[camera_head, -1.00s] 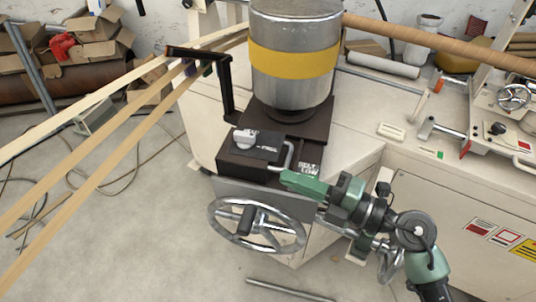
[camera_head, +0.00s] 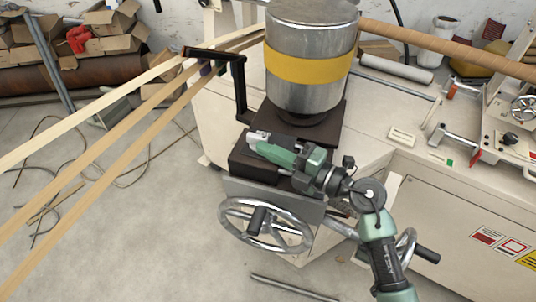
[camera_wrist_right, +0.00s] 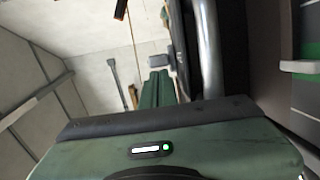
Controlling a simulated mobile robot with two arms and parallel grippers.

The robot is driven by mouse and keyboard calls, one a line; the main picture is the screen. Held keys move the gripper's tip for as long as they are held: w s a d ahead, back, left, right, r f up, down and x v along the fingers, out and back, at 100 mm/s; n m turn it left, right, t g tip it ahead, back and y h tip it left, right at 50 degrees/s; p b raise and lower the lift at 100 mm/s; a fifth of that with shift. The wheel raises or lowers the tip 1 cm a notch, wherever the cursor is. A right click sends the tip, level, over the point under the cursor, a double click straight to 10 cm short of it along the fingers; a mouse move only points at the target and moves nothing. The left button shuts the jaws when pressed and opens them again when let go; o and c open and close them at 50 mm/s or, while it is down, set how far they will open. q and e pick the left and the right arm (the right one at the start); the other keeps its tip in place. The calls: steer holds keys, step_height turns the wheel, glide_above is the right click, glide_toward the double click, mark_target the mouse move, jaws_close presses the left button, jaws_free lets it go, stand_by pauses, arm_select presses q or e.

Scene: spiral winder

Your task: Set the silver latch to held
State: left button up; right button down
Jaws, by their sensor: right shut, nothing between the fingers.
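The dark box (camera_head: 243,165) at the base of the steel drum carries the silver latch parts. A small silver piece (camera_head: 257,137) on its top shows just past my right gripper's fingertips; I cannot tell whether they touch. My right gripper (camera_head: 263,148) lies low over the box top, pointing left, and is shut and empty. The silver bent rod on the box is hidden by the gripper in the head view. In the right wrist view a silver rod (camera_wrist_right: 208,50) stands close beside the green shut fingers (camera_wrist_right: 158,88). My left gripper is out of view.
The steel drum (camera_head: 308,85) with a yellow band stands behind the box, and a black crank-shaped bar (camera_head: 240,85) stands to the left. A chrome handwheel (camera_head: 265,225) sits below. Wooden strips (camera_head: 110,130) run off left. The floor at the lower left is mostly clear.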

arm_select(q)
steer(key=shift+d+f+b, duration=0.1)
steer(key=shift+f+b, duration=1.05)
steer(key=shift+b, duration=0.05)
arm_select(e)
steer(key=shift+w+d+n+g+y, duration=0.15)
steer(key=shift+d+n+g+y, duration=0.1)
steer(key=shift+n+g+y, duration=0.45)
steer(key=shift+w+d+n+g+y, duration=0.2)
steer(key=shift+n+g, duration=0.3)
steer(key=shift+g, duration=0.5)
